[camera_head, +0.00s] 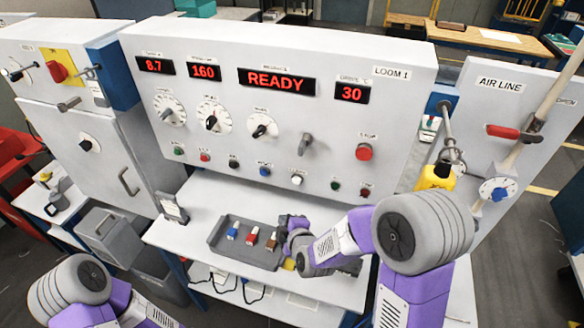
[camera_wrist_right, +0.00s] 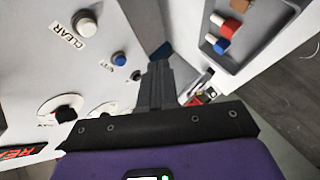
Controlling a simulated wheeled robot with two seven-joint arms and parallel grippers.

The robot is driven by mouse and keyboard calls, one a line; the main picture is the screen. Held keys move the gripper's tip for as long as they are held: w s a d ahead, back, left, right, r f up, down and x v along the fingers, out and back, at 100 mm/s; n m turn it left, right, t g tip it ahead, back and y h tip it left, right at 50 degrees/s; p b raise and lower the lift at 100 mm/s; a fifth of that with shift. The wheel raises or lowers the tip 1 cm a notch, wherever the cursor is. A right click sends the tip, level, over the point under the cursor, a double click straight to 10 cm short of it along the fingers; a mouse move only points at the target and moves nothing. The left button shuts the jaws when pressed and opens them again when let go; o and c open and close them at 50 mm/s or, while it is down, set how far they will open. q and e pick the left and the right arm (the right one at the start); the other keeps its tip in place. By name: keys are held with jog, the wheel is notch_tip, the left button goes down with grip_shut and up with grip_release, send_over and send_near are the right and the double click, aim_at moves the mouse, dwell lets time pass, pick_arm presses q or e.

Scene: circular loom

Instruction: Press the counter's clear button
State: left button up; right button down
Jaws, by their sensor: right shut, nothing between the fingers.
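The white clear button (camera_head: 296,180) is in the lower row of buttons on the LOOM 1 panel (camera_head: 400,110). In the right wrist view it is the pale round button (camera_wrist_right: 84,22) beside the CLEAR label (camera_wrist_right: 67,43). A blue button (camera_head: 264,171) is its left neighbour; it also shows in the right wrist view (camera_wrist_right: 119,59). My right gripper (camera_head: 287,224) is below the panel, over the shelf by the grey tray, apart from the clear button. Its fingers (camera_wrist_right: 157,70) are together and empty. My left arm shows at the lower left, but its gripper is out of view.
The grey tray (camera_head: 222,247) holds blue, red and brown-and-white pieces close to my right gripper. Dials (camera_head: 262,127), a toggle lever (camera_head: 305,144) and a large red button (camera_head: 364,152) stick out of the panel. An air line panel (camera_head: 530,135) stands at the right.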

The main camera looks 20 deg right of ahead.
aim_at(297, 181)
jog(key=r, duration=0.1)
jog(key=w+r+n, duration=0.1)
jog(key=shift+r+t, duration=0.3)
jog(key=w+d+b, duration=0.1)
jog(key=w+d, duration=0.4)
jog(key=w, duration=0.2)
dwell(0.3)
jog(key=shift+w, duration=0.1)
jog(key=shift+w, duration=0.1)
dwell(1.8)
jog(key=shift+w+d+b, duration=0.2)
jog(key=shift+w+b, duration=0.05)
jog(key=shift+b, duration=0.05)
